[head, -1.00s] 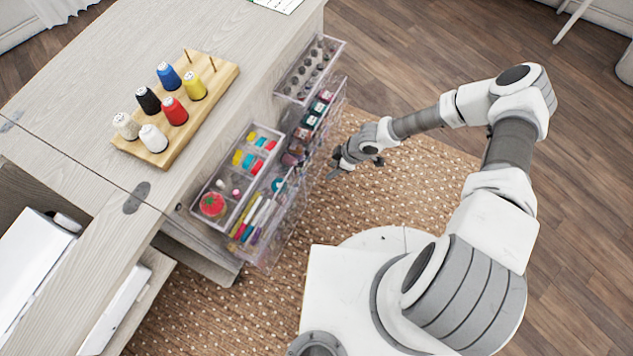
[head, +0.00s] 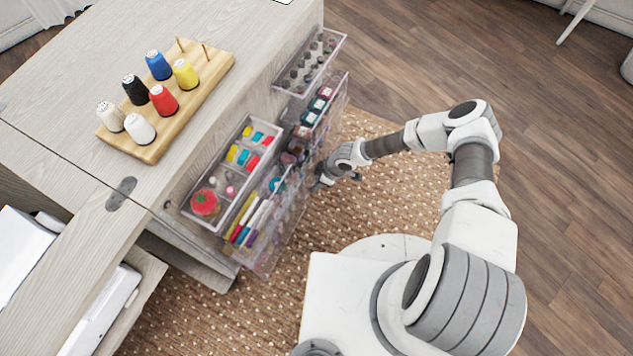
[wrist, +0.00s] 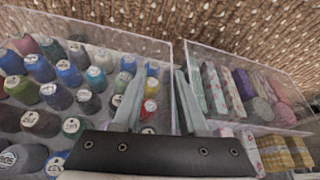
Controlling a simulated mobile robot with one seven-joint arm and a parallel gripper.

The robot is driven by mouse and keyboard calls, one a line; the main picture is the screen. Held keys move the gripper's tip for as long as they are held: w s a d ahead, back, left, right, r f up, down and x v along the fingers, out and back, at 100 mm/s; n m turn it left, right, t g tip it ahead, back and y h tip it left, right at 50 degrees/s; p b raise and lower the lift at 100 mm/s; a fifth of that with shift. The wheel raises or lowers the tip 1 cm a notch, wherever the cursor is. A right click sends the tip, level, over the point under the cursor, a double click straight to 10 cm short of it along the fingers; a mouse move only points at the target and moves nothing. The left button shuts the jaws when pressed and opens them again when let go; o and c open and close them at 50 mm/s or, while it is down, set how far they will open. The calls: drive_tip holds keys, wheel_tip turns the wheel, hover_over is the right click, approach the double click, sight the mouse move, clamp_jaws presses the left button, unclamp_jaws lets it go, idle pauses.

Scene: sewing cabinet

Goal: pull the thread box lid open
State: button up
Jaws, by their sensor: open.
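The thread box (wrist: 100,28) is a clear box in the wrist view's left half, holding several rows of coloured spools. Its clear lid is hard to tell from its walls. My gripper (wrist: 159,82) is open, its two fingers pointing toward the box's right-hand edge. A small spool shows between the fingers; I cannot tell whether they touch the plastic. In the head view, my gripper (head: 319,179) is low beside the clear boxes on the cabinet's side. Which of these is the thread box is unclear there.
A second clear box (wrist: 235,58) with fabric rolls and yarn is at right in the wrist view. In the head view, a clear tray (head: 190,205) of notions hangs on the cabinet (head: 60,75), below a wooden spool rack (head: 150,152).

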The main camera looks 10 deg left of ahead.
clamp_jaws()
idle(1.4)
